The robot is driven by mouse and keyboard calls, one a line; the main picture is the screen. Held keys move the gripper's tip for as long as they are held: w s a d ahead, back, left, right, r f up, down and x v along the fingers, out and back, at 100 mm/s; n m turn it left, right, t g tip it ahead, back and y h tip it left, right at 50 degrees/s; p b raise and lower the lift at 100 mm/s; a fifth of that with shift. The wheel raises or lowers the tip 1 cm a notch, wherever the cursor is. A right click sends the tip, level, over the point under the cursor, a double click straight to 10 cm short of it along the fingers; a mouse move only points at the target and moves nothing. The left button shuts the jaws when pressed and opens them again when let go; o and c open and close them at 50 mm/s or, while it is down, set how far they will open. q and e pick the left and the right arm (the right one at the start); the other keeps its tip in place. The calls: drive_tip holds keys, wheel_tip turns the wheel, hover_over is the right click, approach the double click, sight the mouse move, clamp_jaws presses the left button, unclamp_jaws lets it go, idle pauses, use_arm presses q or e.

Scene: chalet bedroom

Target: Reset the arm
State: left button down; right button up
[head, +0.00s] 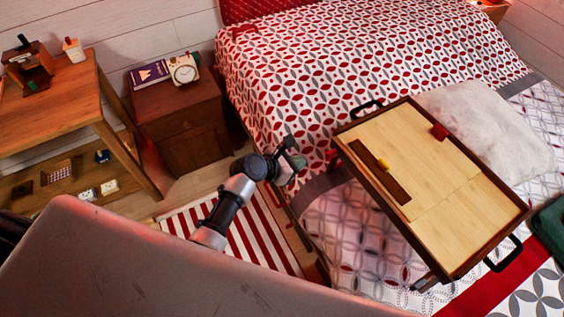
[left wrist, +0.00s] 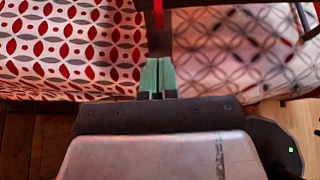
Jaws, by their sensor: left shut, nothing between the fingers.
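My left arm (head: 232,195) reaches up from the bottom of the head view, bent at a dark joint, over the gap beside the bed. My left gripper (head: 294,158) is at the near side edge of the bed, left of the wooden tray and apart from it. In the left wrist view the two green fingertips (left wrist: 158,76) are together, with nothing between them. My right gripper is in neither view.
A dark-framed wooden tray (head: 450,210) with a red piece (head: 439,131) and a yellow piece (head: 384,164) lies on the patterned bed (head: 340,60). A nightstand (head: 180,118) holds a clock (head: 184,69) and book. A desk (head: 50,105) stands left. A striped rug (head: 262,235) covers the floor.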

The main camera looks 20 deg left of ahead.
use_arm(q)
drive_tip(key=v, duration=0.5)
drive_tip(key=s+a+f+m+g+y, duration=0.25)
drive_tip(key=s+f+m, duration=0.45)
drive_tip(key=f, duration=0.5)
drive_tip(key=s+a+f+m+g+y, duration=0.25)
drive_tip(key=s+f+m, duration=0.45)
drive_tip(key=f, duration=0.6)
drive_tip(key=s+a+f+m+g+y, duration=0.1)
drive_tip(key=s+f+m, duration=0.2)
drive_tip(key=s, duration=0.6)
drive_tip(key=s+a+f+m+g+y, duration=0.1)
drive_tip(key=s+a+f+m, duration=0.1)
drive_tip(key=s+f+m, duration=0.2)
drive_tip(key=s+a+f+m+g+y, duration=0.1)
drive_tip(key=s+f+m, duration=0.3)
drive_tip(key=s+m, duration=0.5)
drive_tip(key=s, duration=0.5)
drive_tip(key=shift+s+a, duration=0.35)
drive_tip(key=shift+a, duration=0.05)
drive_tip(key=shift+w+d+f, duration=0.1)
drive_tip(key=shift+f, duration=0.05)
